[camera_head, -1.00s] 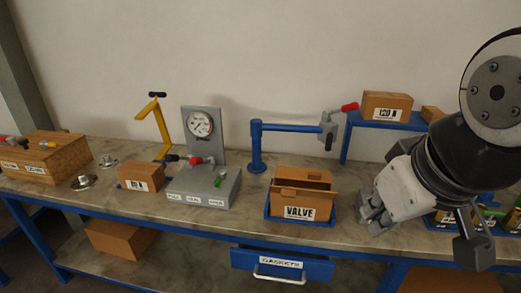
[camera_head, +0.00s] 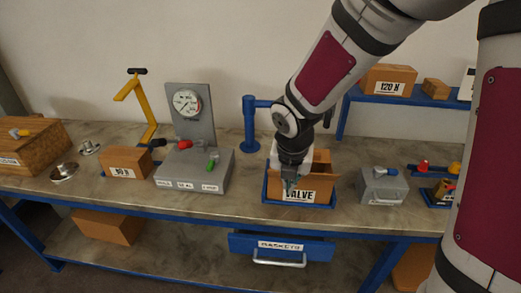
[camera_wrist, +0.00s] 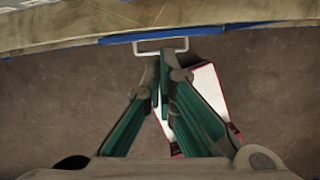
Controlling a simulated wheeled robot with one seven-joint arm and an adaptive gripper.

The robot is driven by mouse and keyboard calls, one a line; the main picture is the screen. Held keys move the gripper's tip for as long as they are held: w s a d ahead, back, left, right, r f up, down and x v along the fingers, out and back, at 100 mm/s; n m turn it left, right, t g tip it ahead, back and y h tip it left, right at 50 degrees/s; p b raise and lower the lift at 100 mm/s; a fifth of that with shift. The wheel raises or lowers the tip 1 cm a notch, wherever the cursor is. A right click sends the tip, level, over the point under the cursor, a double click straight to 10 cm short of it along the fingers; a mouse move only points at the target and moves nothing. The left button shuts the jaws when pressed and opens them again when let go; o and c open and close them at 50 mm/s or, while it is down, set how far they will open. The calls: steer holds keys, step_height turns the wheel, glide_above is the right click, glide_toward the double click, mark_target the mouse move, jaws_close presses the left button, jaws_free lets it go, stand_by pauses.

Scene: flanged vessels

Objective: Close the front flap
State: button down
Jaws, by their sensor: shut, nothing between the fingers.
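The cardboard box marked VALVE (camera_head: 325,190) stands in a blue tray (camera_head: 330,205) near the bench's front edge. Its top looks open. The front flap seems to stick out along its front upper edge, but my gripper and wrist cover much of it. My gripper (camera_head: 289,188) points down in front of the box's left half, over part of the label. Whether it touches the box I cannot tell. In the wrist view my gripper (camera_wrist: 164,65) has its fingertips together with nothing between them. The box is not in that view.
A gauge stand (camera_head: 192,165) is to the left, a grey metal case (camera_head: 383,187) to the right. The blue GASKETS drawer (camera_head: 280,248) is below; its handle (camera_wrist: 160,46) shows beyond my fingertips in the wrist view. A blue post (camera_head: 250,125) stands behind.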

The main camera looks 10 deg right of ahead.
steer(key=w+f+n+b, duration=0.1)
steer(key=w+f, duration=0.2)
steer(key=f, duration=0.8)
steer(key=w+r, duration=0.1)
steer(key=w+d+r+p, duration=0.1)
steer(key=w, duration=0.1)
steer(key=shift+w+d+r, duration=0.15)
steer(key=shift+d+r, duration=0.05)
steer(key=shift+r, duration=0.2)
